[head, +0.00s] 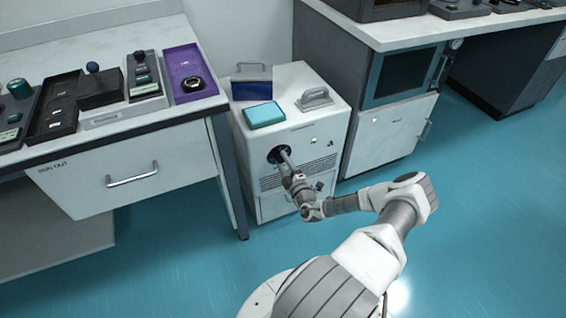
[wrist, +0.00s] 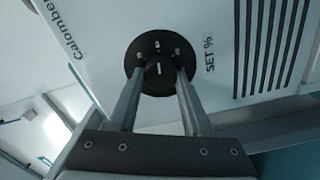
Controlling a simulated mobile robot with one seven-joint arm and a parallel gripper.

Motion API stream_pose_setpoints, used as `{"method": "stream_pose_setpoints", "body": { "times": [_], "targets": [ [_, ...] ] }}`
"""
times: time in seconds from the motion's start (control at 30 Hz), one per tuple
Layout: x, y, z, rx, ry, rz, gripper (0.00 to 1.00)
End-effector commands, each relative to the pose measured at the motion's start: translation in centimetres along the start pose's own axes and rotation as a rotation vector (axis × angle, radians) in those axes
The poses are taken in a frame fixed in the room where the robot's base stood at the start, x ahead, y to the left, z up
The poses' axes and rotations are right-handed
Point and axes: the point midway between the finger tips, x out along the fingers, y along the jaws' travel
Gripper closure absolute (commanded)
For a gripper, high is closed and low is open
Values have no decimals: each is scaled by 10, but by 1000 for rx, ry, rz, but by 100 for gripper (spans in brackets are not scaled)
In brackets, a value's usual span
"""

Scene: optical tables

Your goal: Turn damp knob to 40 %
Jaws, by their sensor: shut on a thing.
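The damp knob (wrist: 158,72) is a round black knob with a white pointer line, on the white front of a cabinet, beside the printed words "SET %". In the wrist view my gripper (wrist: 160,75) reaches straight to it, with one finger on each side of its raised grip, shut on it. In the head view my gripper (head: 284,157) meets the dark knob plate (head: 273,155) on the upper left of the white cabinet's (head: 310,150) front. Small light marks show on the black plate, but the scale numbers cannot be read.
A teal box (head: 264,114) and a grey handle (head: 315,99) are on the cabinet's top. Vent slots (wrist: 275,45) lie right of the knob. A bench with trays (head: 190,73) stands at left, and a counter with an oven-like unit (head: 404,75) at right. Blue floor is clear in front.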

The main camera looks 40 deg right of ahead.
Motion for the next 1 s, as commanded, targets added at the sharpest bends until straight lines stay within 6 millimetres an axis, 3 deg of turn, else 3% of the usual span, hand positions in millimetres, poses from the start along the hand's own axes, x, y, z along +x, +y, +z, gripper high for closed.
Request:
{"method": "stream_pose_setpoints", "body": {
  "times": [0.2,0.23,0.4,0.77,1.0],
  "targets": [
    [-1,-2,-2,1,3,-3,100],
    [-1,-2,-2,1,3,-3,49],
    [-1,-1,-1,0,2,-2,21],
    [-5,0,0,-1,0,-1,21],
    [-46,3,-1,-1,-2,-2,21]
  ]
}}
